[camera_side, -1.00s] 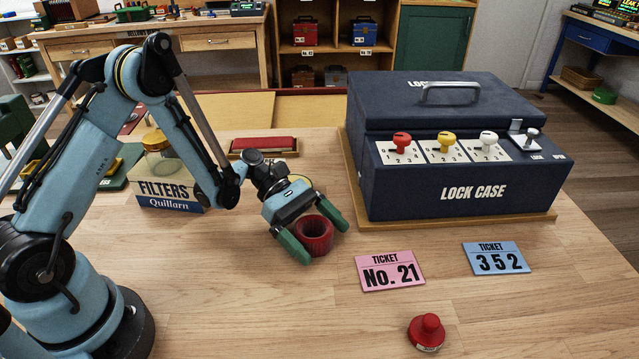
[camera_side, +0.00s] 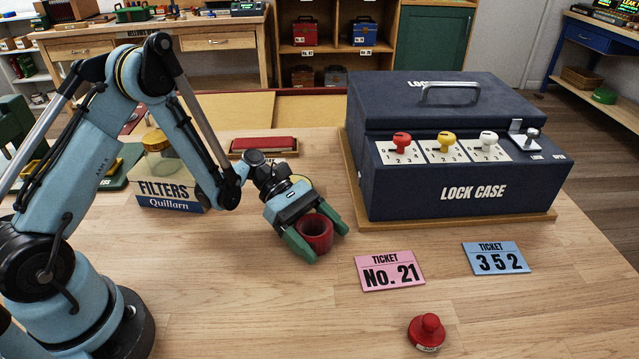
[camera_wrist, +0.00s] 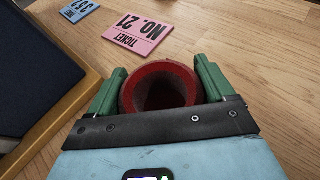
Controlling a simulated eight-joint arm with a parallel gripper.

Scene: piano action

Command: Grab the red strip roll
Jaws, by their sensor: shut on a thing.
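The red strip roll (camera_side: 316,233) is a short hollow red cylinder standing upright on the wooden table. My gripper (camera_side: 320,242) reaches down to it from the upper left, with one green finger on each side of it. In the wrist view the roll (camera_wrist: 160,69) sits between the two green fingers of my gripper (camera_wrist: 161,88), and both touch its outer wall. My gripper is shut on the roll. The roll's lower part is partly hidden by the near finger.
The dark blue lock case (camera_side: 470,190) stands to the right on a wooden base. A pink ticket (camera_side: 389,270), a blue ticket (camera_side: 496,258) and a red stamp-like knob (camera_side: 427,332) lie in front. A filters box (camera_side: 168,192) stands behind my arm. The front table is mostly clear.

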